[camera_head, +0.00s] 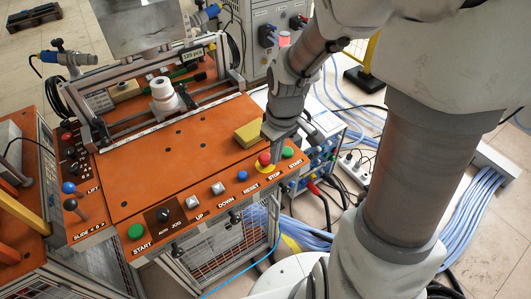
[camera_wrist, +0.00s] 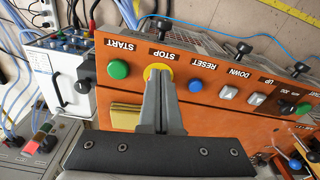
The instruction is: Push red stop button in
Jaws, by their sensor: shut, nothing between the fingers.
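The red stop button (camera_head: 265,159) sits on a yellow round base at the right front of the orange panel, above the "STOP" label. In the wrist view the yellow base (camera_wrist: 158,68) shows around the tip of my gripper (camera_wrist: 160,76), and the red cap is hidden behind the fingers. My gripper (camera_head: 275,160) is shut with nothing in it and points down at the button. In the head view its tip is right beside the red cap; I cannot tell whether they touch.
A green start button (camera_head: 288,152) is just right of stop, and a blue reset button (camera_head: 242,175) is left. A yellow block (camera_head: 249,133) lies on the panel behind. White buttons (camera_head: 218,188) and another green button (camera_head: 136,231) line the front edge.

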